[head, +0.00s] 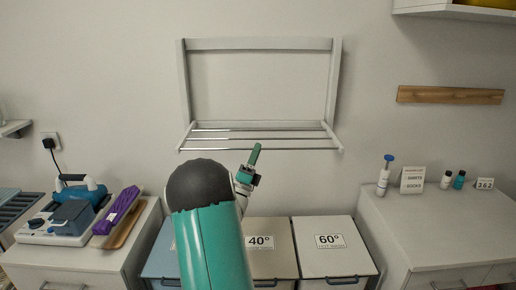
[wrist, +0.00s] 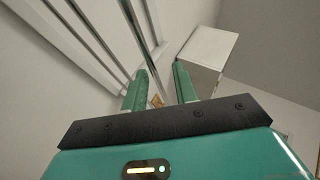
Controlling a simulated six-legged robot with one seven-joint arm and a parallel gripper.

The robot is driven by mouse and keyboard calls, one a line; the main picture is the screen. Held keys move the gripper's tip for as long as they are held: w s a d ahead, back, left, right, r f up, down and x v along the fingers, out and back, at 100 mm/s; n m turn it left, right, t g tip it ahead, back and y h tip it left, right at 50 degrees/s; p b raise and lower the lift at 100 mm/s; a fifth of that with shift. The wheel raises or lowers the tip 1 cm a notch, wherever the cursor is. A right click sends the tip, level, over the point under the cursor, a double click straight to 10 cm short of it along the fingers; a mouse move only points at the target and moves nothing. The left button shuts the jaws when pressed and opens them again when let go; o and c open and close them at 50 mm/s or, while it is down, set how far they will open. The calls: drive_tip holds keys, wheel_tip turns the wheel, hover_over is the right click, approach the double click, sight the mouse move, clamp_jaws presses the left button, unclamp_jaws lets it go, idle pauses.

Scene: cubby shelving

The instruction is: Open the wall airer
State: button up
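The wall airer (head: 260,44) is a white frame fixed to the wall, in the middle of the head view. Several silver rods (head: 225,149) run across its lower part between short white side arms, standing out from the wall. The airer's white frame and rods (wrist: 134,32) run diagonally past the left fingertip there.
Bins marked 40° (head: 262,262) and 60° (head: 331,260) stand below. A left cabinet holds an iron (head: 80,190) and a purple item (head: 118,208). A right cabinet (head: 440,225) holds small bottles. A wooden rail (head: 450,95) is on the wall. The wall around the airer is clear.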

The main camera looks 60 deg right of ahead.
drive_tip(key=s+v, duration=0.1)
drive_tip(key=v, duration=1)
drive_tip(key=shift+w+f, duration=0.2)
drive_tip(key=shift+w, duration=0.25)
drive_tip(key=shift+a, duration=0.1)
